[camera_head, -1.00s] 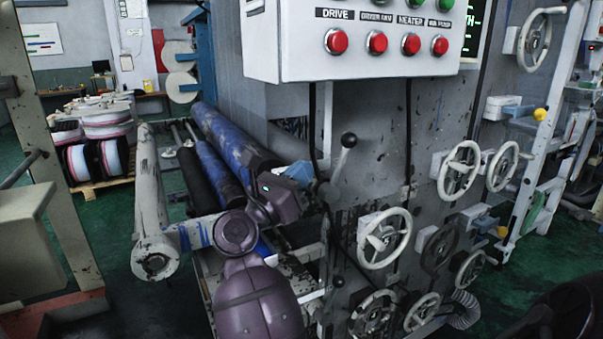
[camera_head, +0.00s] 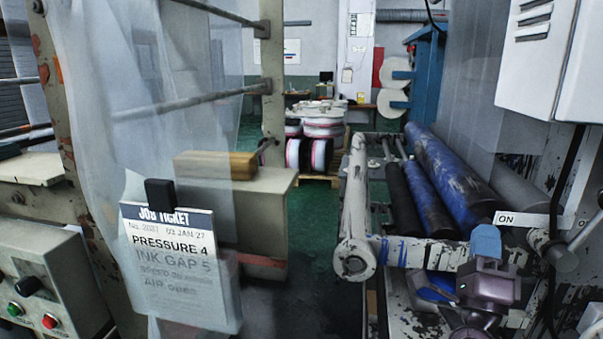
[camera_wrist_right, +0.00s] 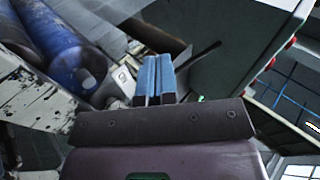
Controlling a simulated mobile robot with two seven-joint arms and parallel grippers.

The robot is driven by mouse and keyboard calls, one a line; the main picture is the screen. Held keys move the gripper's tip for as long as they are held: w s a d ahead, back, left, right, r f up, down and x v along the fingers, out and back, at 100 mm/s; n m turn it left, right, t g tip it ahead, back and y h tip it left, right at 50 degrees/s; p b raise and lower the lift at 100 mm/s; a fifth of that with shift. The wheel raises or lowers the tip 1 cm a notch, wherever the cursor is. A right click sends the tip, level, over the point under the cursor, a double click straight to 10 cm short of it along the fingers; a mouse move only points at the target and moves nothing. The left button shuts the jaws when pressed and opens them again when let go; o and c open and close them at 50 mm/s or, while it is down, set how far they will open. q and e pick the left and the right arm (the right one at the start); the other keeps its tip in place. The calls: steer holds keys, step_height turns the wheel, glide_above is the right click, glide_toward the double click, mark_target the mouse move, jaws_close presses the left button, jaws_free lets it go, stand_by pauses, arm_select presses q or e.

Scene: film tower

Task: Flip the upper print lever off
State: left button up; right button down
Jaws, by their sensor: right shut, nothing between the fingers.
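The upper print lever (camera_head: 583,236) is at the right edge of the head view. Its metal rod slopes up and right from a round pivot (camera_head: 559,256), beside a white ON label (camera_head: 518,219). Its knob end is cut off or unclear at the edge. My right gripper (camera_head: 487,242) has blue fingers and is left of the pivot, a little below the label, apart from the rod. In the right wrist view its fingers (camera_wrist_right: 156,77) are together with nothing between them. The lever is hard to make out there. My left gripper is not in view.
A job ticket (camera_head: 168,250) reading PRESSURE 4 and INK GAP 5 hangs at the left. A button panel (camera_head: 45,285) stands at lower left. Blue rollers (camera_head: 445,185) lie behind my right gripper. A white control box (camera_head: 545,70) overhangs at upper right.

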steer(key=s+a+f+n+g+y, duration=0.2)
steer(key=s+f+n+g+y, duration=0.1)
steer(key=f+n+y, duration=0.3)
steer(key=s+a+f+n+g+y, duration=0.2)
steer(key=f+n+g+y, duration=0.1)
steer(key=f+n, duration=0.45)
steer(key=s+a+f+n+g+y, duration=0.35)
steer(key=f+n+y, duration=0.2)
steer(key=f, duration=0.25)
steer(key=s+d+f+n+g+h, duration=0.25)
steer(key=s+f+g, duration=0.35)
steer(key=s, duration=0.5)
steer(key=s+d+f+n+g+h, duration=0.1)
steer(key=s+d+f+n+g, duration=0.15)
steer(key=s+f+g, duration=0.65)
steer(key=w+f+n+t, duration=0.1)
steer(key=w+f+t, duration=0.4)
steer(key=t, duration=0.6)
steer(key=shift+w+a+f, duration=0.15)
steer(key=shift+w+a, duration=0.25)
steer(key=shift+w, duration=0.6)
